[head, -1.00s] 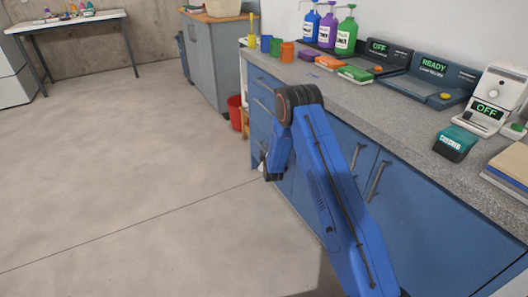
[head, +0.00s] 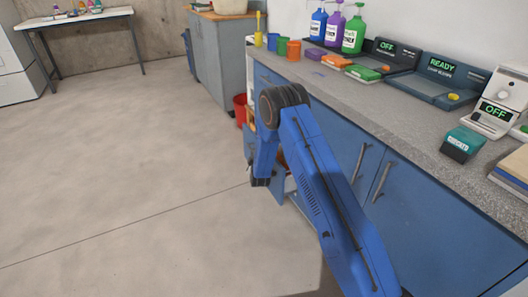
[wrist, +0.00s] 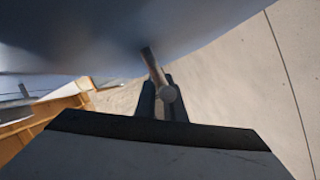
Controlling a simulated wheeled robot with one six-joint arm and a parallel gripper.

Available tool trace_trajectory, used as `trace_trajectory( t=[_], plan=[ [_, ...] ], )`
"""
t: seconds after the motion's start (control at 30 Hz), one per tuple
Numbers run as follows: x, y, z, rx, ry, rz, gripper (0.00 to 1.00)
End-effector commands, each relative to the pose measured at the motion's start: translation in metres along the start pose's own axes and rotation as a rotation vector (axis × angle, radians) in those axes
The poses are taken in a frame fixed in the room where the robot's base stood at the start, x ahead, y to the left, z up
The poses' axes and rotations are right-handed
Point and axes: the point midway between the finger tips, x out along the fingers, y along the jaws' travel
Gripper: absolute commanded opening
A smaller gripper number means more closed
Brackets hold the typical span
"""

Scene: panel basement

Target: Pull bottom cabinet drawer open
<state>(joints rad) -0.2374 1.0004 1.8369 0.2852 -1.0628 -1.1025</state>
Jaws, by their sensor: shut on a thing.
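The blue cabinet (head: 335,145) stands under the grey counter in the head view. A low drawer (head: 290,184) is partly out from it, with its pale side and some reddish contents showing beside my arm; my arm hides much of its front. In the wrist view my gripper (wrist: 165,98) is shut on a round metal bar handle (wrist: 152,64), which runs between the dark fingers. A blurred blue-grey surface, probably the drawer front, fills the top of that view. In the head view the fingertips are hidden behind my arm.
A red bucket (head: 240,108) stands beyond the drawer, by a grey cabinet (head: 222,60). An orange-yellow frame (wrist: 45,115) lies at the left of the wrist view. The concrete floor (head: 120,165) to the left is clear. Bottles and devices stand on the counter (head: 350,92).

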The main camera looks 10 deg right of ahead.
Motion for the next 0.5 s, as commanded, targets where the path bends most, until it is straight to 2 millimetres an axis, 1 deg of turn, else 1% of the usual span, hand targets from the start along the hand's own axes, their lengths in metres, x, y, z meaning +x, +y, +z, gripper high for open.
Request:
trace_trajectory(
  t=[0.03,0.1,0.5],
  plan=[
    [-0.006,-0.011,-0.013,-0.002,0.003,-0.004,0.0],
    [-0.012,-0.021,-0.028,-0.002,0.003,-0.003,0.0],
    [-0.046,-0.081,-0.11,-0.002,0.003,-0.003,0.0]
  ],
)
